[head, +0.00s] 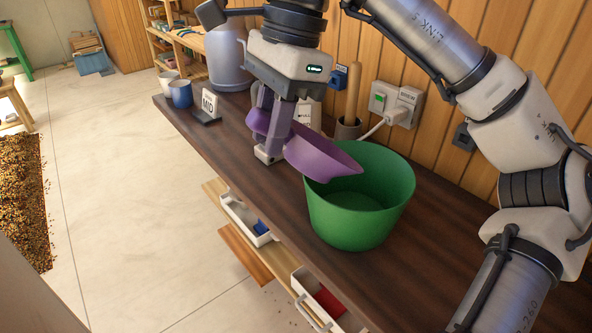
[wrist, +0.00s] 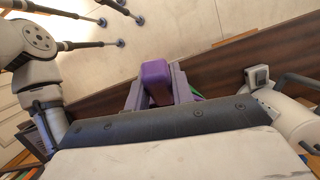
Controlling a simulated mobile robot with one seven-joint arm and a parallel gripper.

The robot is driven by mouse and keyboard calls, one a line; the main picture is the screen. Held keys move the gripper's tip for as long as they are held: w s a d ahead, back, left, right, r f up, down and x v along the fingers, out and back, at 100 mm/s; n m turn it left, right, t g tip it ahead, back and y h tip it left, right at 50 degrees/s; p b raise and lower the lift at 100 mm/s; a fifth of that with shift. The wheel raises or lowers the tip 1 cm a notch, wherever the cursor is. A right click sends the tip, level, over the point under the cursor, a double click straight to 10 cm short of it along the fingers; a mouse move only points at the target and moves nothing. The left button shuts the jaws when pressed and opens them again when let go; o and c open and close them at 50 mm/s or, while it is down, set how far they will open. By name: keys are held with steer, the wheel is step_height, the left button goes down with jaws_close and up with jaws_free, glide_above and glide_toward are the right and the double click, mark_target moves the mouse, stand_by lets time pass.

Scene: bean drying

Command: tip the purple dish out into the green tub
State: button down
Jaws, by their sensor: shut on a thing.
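My gripper (head: 270,150) is shut on the purple dish (head: 322,158) and holds it above the dark counter. The dish is tilted, with its lower right end at the near left rim of the green tub (head: 362,215), partly over the opening. I cannot tell whether the dish touches the rim or holds anything. The tub stands upright on the counter, and the part of its inside that shows is bare green. In the wrist view the purple dish (wrist: 157,82) sits between my fingers, and most of it is hidden.
A MID sign (head: 208,106), a blue mug (head: 180,94) and a grey jug (head: 228,60) stand at the counter's far left end. A holder with a wooden handle (head: 348,128) stands behind the tub, by a wall socket (head: 385,98).

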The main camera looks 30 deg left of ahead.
steer(key=shift+w+d+r+g+y, duration=0.25)
steer(key=shift+w+r+g, duration=0.15)
steer(key=shift+r, duration=0.15)
steer(key=shift+w+d+r+g+y, duration=0.2)
steer(key=shift+w+r+g, duration=0.2)
steer(key=shift+r, duration=0.15)
steer(key=shift+w+d+r+g+y, duration=0.35)
steer(key=shift+w+r+g, duration=0.15)
steer(key=shift+w+r, duration=0.1)
steer(key=shift+w+d+r+g+y, duration=0.2)
steer(key=shift+w+d+r+g, duration=0.1)
steer(key=shift+w+r+g, duration=0.25)
steer(key=shift+w+d+r+g+y, duration=0.3)
steer(key=shift+w+d+r+g, duration=0.1)
steer(key=shift+w+g, duration=0.25)
steer(key=shift+w+d+r+g+y, duration=0.3)
steer(key=shift+w+d+r+g, duration=0.1)
steer(key=shift+w, duration=0.3)
